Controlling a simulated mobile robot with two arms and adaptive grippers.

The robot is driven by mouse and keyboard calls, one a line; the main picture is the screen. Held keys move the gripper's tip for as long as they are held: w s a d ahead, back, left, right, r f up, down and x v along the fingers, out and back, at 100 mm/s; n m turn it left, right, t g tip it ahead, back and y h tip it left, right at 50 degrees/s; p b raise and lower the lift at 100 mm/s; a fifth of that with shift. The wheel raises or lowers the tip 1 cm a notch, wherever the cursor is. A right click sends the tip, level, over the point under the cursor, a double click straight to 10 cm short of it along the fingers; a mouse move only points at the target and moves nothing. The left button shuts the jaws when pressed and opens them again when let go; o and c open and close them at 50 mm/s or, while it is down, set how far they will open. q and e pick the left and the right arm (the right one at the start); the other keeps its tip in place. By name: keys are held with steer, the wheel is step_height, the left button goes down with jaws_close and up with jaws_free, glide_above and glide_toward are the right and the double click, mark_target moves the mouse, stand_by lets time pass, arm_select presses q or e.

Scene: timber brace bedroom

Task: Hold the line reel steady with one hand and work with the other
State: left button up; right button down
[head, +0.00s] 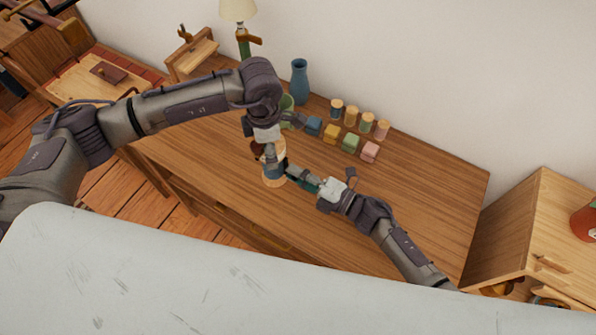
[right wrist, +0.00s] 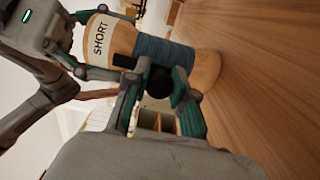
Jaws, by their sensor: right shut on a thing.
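The line reel (head: 271,174) is a pale wooden spool wound with blue line, standing on the wooden desk. In the right wrist view, the reel (right wrist: 165,52) has wide flanges, and its upper end is marked SHORT.
A blue vase (head: 300,82) and a lamp (head: 239,12) are farther back. The desk's right part is clear. A wooden cabinet (head: 520,225) stands at the right.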

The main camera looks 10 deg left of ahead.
stand_by(0.4)
steer(key=c, duration=1)
jaws_free()
steer(key=shift+o, duration=0.2)
steer(key=v, duration=1.2)
arm_select(q)
steer(key=o, duration=1.4)
steer(key=shift+o, duration=0.2)
steer(key=shift+r, duration=0.1)
